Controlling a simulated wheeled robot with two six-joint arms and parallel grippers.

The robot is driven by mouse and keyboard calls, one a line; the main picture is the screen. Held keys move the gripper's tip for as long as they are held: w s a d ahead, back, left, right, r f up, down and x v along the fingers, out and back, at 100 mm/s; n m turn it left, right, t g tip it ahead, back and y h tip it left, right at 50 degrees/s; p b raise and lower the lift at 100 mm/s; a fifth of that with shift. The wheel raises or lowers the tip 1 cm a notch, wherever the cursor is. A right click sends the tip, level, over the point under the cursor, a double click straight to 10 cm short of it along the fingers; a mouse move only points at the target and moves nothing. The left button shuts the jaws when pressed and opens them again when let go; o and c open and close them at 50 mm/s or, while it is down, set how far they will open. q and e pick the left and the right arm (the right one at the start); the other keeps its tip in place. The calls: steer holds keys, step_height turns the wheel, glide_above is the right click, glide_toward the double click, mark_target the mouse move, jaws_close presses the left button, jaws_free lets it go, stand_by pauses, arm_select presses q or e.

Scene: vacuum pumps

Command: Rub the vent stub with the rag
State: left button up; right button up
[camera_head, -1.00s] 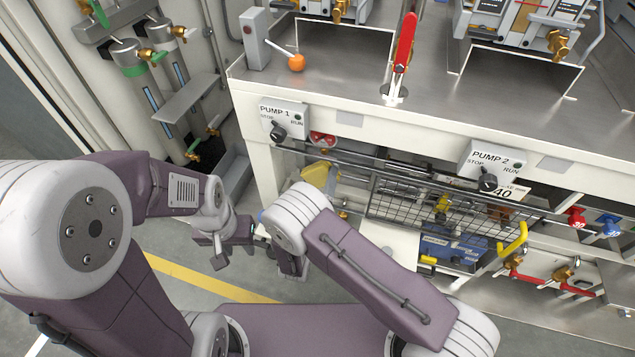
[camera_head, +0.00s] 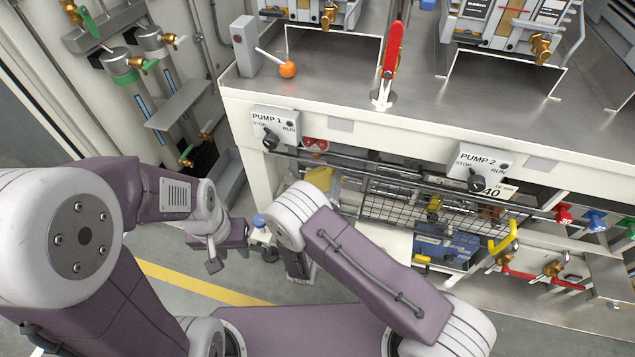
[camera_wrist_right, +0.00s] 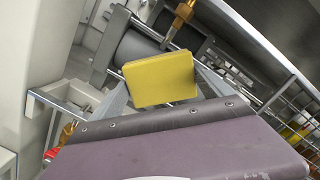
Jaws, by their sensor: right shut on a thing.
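The yellow rag (camera_wrist_right: 160,80) is a flat folded pad between the fingertips of my right gripper (camera_wrist_right: 162,88) in the right wrist view. The gripper is shut on it. In the head view a yellow patch, seemingly the rag (camera_head: 318,180), shows past my right wrist, under the bench front; the right fingers are hidden there.
A wire basket (camera_head: 400,215) and rails lie right of the rag, below the bench top (camera_head: 330,85). A blue case (camera_head: 445,243) and a yellow handle (camera_head: 504,238) are further right. Valve columns (camera_head: 125,70) stand at the left wall.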

steer(key=shift+s+d+r+p, duration=0.15)
steer(key=shift+d+p, duration=0.35)
steer(key=shift+d, duration=0.55)
steer(key=shift+a+f, duration=0.2)
steer(key=shift+a, duration=0.15)
steer(key=shift+w+a+r, duration=0.1)
steer(key=shift+w+a, duration=0.2)
steer(key=shift+a, duration=0.4)
steer(key=shift+w+a+b, duration=0.2)
steer(key=shift+a+b, duration=0.1)
steer(key=shift+a, duration=0.4)
steer(key=shift+w+a+b, duration=0.2)
steer(key=shift+a+b, duration=0.05)
steer(key=shift+a, duration=0.4)
